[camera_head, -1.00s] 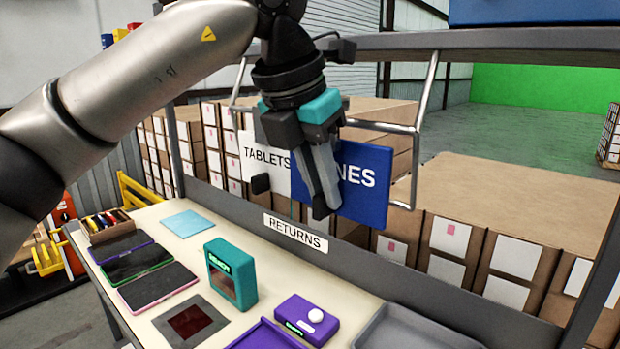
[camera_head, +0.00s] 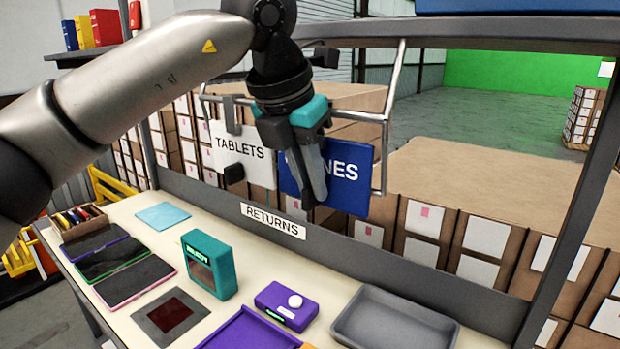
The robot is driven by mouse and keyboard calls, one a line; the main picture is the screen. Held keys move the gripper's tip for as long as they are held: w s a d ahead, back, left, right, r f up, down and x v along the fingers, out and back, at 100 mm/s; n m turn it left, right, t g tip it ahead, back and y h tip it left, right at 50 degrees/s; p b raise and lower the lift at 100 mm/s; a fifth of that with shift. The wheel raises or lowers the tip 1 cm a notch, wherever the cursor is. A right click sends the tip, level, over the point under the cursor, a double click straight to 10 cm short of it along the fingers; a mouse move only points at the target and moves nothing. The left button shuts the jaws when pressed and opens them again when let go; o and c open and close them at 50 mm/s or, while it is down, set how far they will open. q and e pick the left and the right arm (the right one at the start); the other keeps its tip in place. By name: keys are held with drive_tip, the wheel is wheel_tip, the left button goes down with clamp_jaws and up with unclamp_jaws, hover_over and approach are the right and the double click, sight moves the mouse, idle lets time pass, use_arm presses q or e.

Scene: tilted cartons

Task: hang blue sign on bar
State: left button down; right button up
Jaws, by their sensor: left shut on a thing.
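The blue sign (camera_head: 348,178) with white letters ending in "NES" is at the bar, its left part hidden behind my left gripper (camera_head: 312,190). My left gripper points down and is shut on the blue sign. The metal bar (camera_head: 352,114) runs across behind the gripper, held by bent rods at both ends. The white "TABLETS" sign (camera_head: 240,155) hangs from the bar just left of the blue sign. Whether the blue sign's hook sits on the bar is hidden by the gripper. My right gripper is not in view.
Below are a "RETURNS" label (camera_head: 273,221), a teal device (camera_head: 209,264), a purple box (camera_head: 286,305), a grey tray (camera_head: 395,325) and several dark tablets (camera_head: 112,255) on the table. Cartons (camera_head: 480,210) stand behind the frame.

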use_arm(q)
drive_tip(key=c, duration=0.8)
unclamp_jaws()
drive_tip(key=shift+o, duration=0.2)
